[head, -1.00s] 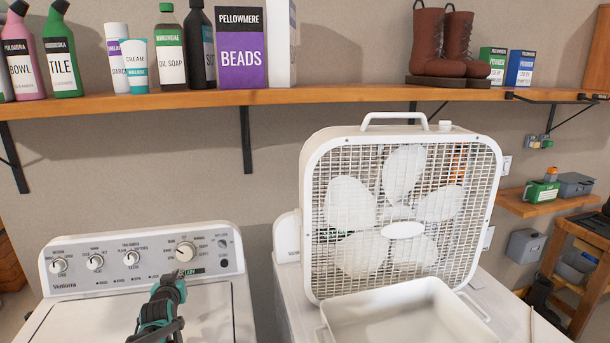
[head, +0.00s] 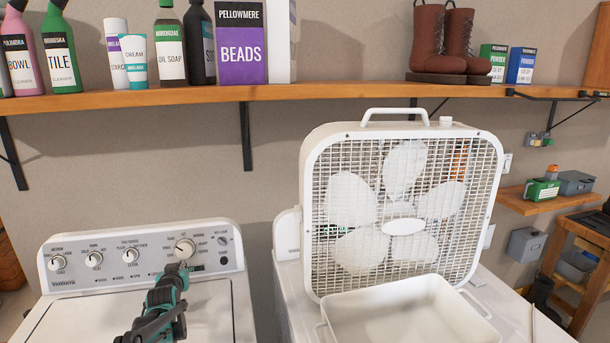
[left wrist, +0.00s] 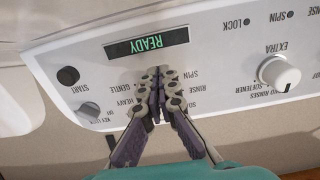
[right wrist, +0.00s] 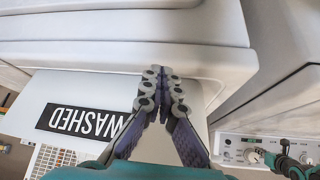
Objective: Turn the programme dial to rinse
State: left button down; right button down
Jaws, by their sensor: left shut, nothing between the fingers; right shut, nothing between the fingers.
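The programme dial (head: 185,247) is the large pale knob on the right of the white washer's control panel (head: 120,262). My left gripper (head: 181,268) is shut and empty, just below and in front of the dial in the head view. In the left wrist view its fingers (left wrist: 158,76) cover the dial. Labels such as RINSE, SPIN, GENTLE and HEAVY show around them. I cannot tell whether the fingertips touch the dial, nor where its pointer stands. The display (left wrist: 147,43) reads READY. My right gripper (right wrist: 160,82) is shut and empty, away from the dial.
Smaller knobs sit left of the dial, among them the EXTRA knob (left wrist: 279,73). The START button (left wrist: 68,76) is close by. A box fan (head: 400,215) and a white tub (head: 410,315) stand on the machine to the right. A shelf (head: 300,92) with bottles runs above.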

pick_arm(q)
jog(key=shift+r, duration=0.15)
jog(key=shift+w+d, duration=0.15)
jog(key=shift+d, duration=0.15)
jog(key=shift+w+d, duration=0.1)
jog(key=shift+d, duration=0.4)
jog(key=shift+w+d, duration=0.1)
jog(key=shift+d, duration=0.15)
dwell(0.3)
jog(key=shift+d+f, duration=0.1)
jog(key=shift+f, duration=0.3)
jog(key=shift+p+v, duration=0.35)
jog(key=shift+v, duration=2.8)
